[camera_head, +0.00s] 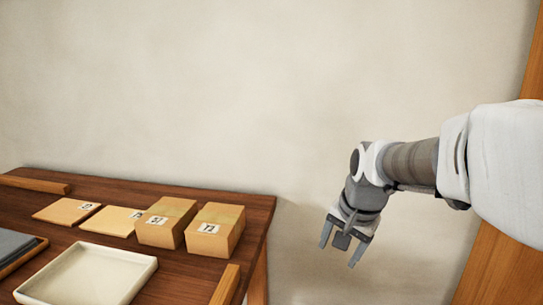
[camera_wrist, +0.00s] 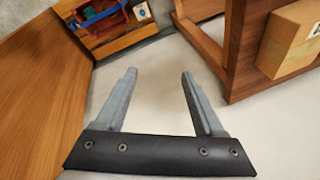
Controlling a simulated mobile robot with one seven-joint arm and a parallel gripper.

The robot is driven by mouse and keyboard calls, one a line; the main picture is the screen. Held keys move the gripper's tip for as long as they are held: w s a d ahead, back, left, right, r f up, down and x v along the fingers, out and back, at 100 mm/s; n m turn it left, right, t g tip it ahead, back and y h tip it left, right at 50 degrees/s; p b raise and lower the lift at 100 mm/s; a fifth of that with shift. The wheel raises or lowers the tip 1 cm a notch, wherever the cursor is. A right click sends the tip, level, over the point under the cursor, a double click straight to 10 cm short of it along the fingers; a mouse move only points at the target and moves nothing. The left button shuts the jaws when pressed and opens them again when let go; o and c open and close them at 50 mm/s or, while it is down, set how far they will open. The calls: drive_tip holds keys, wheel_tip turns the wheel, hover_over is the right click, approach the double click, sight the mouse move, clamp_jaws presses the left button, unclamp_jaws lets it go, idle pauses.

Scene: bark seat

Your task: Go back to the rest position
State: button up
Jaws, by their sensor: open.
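My gripper (camera_head: 341,246) hangs in the air to the right of the wooden table (camera_head: 205,187), clear of its right edge, with the fingers pointing down. In the wrist view my gripper (camera_wrist: 158,85) is open, with two grey fingers apart and nothing between them. Pale floor shows between and beyond the fingers.
Two labelled boxes (camera_head: 215,231) stand near the table's right end, with flat packets (camera_head: 67,211) to their left and a white tray (camera_head: 88,276) in front. A wooden panel (camera_head: 497,262) rises at the right. The wrist view shows a wooden crate (camera_wrist: 118,43) holding colourful items.

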drive_tip(key=s+r+n+t+h, duration=0.15)
drive_tip(key=s+n, duration=0.65)
drive_tip(key=s, duration=1.1)
wheel_tip(320, 180, up, 19)
drive_tip(key=p, duration=1.9)
drive_tip(key=shift+d+r+m+y, duration=0.2)
drive_tip(key=shift+d+m+y, duration=0.05)
drive_tip(key=shift+m+y, duration=0.1)
